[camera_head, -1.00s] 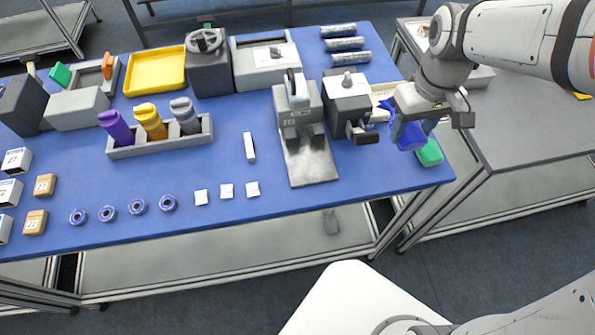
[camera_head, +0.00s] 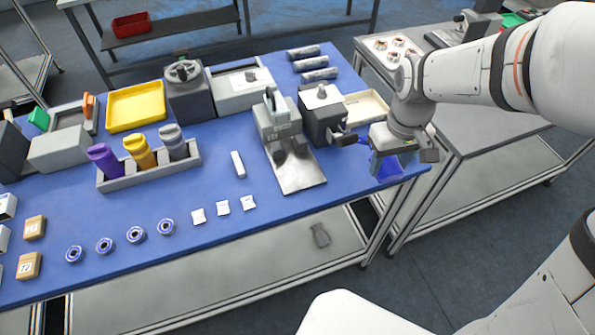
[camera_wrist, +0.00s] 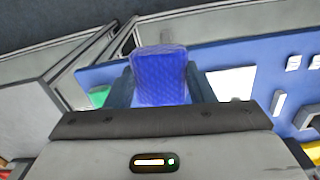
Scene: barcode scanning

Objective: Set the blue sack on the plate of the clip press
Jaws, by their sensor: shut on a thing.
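The blue sack (camera_head: 388,172) is between the fingers of my gripper (camera_head: 391,158), over the right end of the blue table. In the wrist view the sack (camera_wrist: 160,78) shows upright between the two dark fingers (camera_wrist: 162,88), which are shut on it. The grey press (camera_head: 280,122), which looks like the clip press, stands left of my gripper. Its flat metal plate (camera_head: 303,178) lies in front of it and is bare. A bright plate-like patch (camera_wrist: 236,82) shows right of the sack in the wrist view. My gripper hides part of the sack in the head view.
A grey machine with a dark handle (camera_head: 322,116) stands between the press and my gripper. A cream tray (camera_head: 366,107) lies behind my gripper. A small white bar (camera_head: 238,164) and white squares (camera_head: 222,208) lie left of the plate. The table's front edge is close.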

